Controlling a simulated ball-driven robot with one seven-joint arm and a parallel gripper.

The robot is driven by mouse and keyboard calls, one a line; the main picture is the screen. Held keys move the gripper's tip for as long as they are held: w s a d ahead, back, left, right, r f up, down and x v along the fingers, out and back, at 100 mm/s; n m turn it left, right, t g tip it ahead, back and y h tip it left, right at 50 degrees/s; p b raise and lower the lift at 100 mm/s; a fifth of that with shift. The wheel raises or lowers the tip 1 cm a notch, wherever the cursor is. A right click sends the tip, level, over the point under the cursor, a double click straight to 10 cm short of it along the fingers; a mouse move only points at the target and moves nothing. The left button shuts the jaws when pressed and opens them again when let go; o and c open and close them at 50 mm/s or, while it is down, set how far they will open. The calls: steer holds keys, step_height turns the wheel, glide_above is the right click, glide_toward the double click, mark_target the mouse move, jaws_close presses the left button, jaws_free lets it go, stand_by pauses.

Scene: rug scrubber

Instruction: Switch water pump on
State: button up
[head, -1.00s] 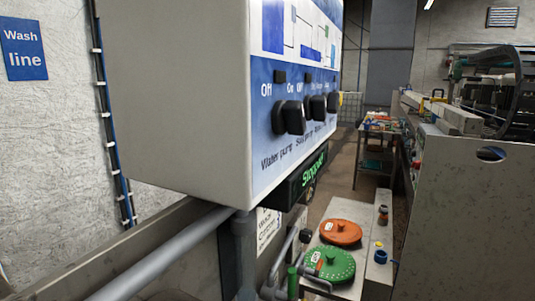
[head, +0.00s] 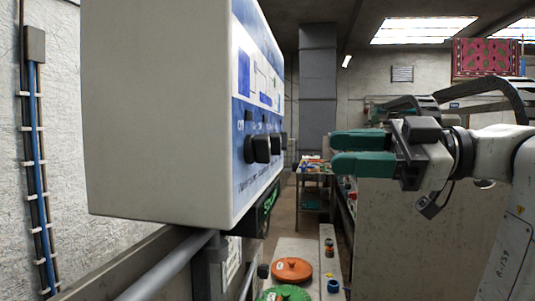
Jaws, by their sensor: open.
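The control box (head: 160,115) is a large white cabinet on the left, with a blue and white front panel seen at a steep angle. Several black knobs stick out of the panel. The nearest is the water pump knob (head: 258,149), by the left end of the row. Its label is too small and oblique to read clearly now. My gripper (head: 333,152) is at the right of the box, pointing left, with two green fingers one above the other and a gap between them. It is open and empty, apart from the knobs.
A green display (head: 268,200) hangs under the box. Below are a grey pipe (head: 170,265), an orange lid (head: 291,269) and a green lid (head: 285,292). A grey panel (head: 400,230) stands behind my arm. A cluttered table (head: 313,180) is farther back.

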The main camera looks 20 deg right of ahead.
mark_target(270, 151)
steer(key=p+x, duration=0.2)
steer(key=x, duration=0.8)
steer(key=shift+f, duration=0.1)
jaws_close()
